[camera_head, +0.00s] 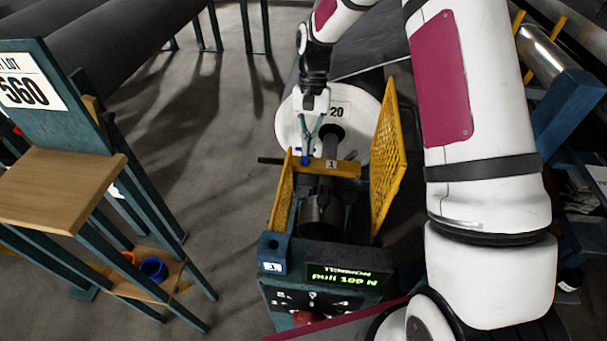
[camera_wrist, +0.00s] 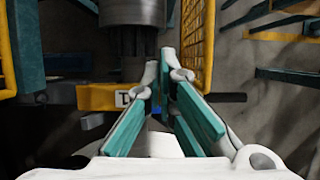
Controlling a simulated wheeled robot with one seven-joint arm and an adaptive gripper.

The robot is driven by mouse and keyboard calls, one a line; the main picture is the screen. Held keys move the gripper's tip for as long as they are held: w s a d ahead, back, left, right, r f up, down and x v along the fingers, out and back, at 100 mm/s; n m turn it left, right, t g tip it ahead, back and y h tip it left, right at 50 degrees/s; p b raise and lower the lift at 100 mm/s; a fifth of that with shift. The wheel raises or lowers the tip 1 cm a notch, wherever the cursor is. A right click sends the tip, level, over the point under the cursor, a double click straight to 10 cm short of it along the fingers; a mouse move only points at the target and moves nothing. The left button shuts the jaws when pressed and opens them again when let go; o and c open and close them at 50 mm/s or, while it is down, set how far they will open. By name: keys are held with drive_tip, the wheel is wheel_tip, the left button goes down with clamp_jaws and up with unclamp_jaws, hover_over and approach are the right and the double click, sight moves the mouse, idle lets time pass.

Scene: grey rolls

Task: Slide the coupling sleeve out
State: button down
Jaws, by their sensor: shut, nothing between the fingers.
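A dark grey cylinder that looks like the coupling sleeve (camera_head: 320,213) lies between yellow guards on the machine in the head view. In the wrist view the same sleeve (camera_wrist: 132,12) is at the top, around or against a darker ribbed shaft (camera_wrist: 128,42). My gripper (camera_head: 306,153) points down over the yellow crossbar (camera_head: 343,168), on the roll side of the sleeve. In the wrist view my gripper (camera_wrist: 163,66) has its fingertips together and empty, apart from the sleeve. I cannot tell whether they touch the crossbar.
Yellow mesh guards (camera_head: 388,165) flank the machine. A big grey roll with a white end (camera_head: 359,128) stands behind it. A green-lit display (camera_head: 343,279) is at the front. A wooden-topped stand (camera_head: 60,190) is at left. Floor between stand and machine is clear.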

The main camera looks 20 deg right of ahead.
drive_tip(key=shift+f, duration=0.1)
idle(0.3)
drive_tip(key=x, duration=1)
drive_tip(key=shift+b, duration=0.45)
